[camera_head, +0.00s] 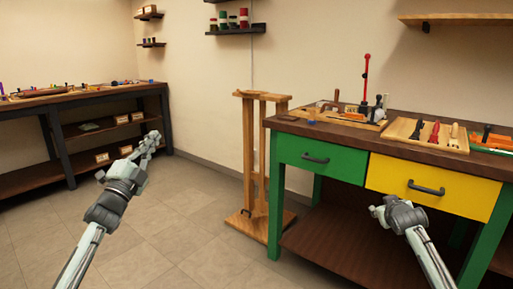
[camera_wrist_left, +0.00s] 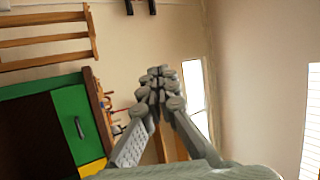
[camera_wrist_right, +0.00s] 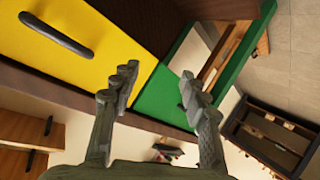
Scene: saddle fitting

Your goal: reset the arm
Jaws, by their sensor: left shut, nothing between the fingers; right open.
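My left arm comes in from the left in the head view, and its gripper (camera_head: 150,143) is raised over the floor, left of the wooden stand. In the left wrist view its fingers (camera_wrist_left: 158,88) meet at the tips with nothing between them. My right gripper (camera_head: 382,208) is in front of the yellow drawer of the workbench. In the right wrist view its two fingers (camera_wrist_right: 155,88) are spread apart and empty, with the yellow and green drawer fronts behind them. The right fingertips are small and partly hidden in the head view.
The workbench (camera_head: 350,140) has a green drawer (camera_head: 322,160) and a yellow drawer (camera_head: 432,187) with dark handles, both shut. Tools and wooden trays lie on top. A wooden stand (camera_head: 248,160) is left of it. A dark shelf table (camera_head: 60,105) is at the left wall. The floor between is clear.

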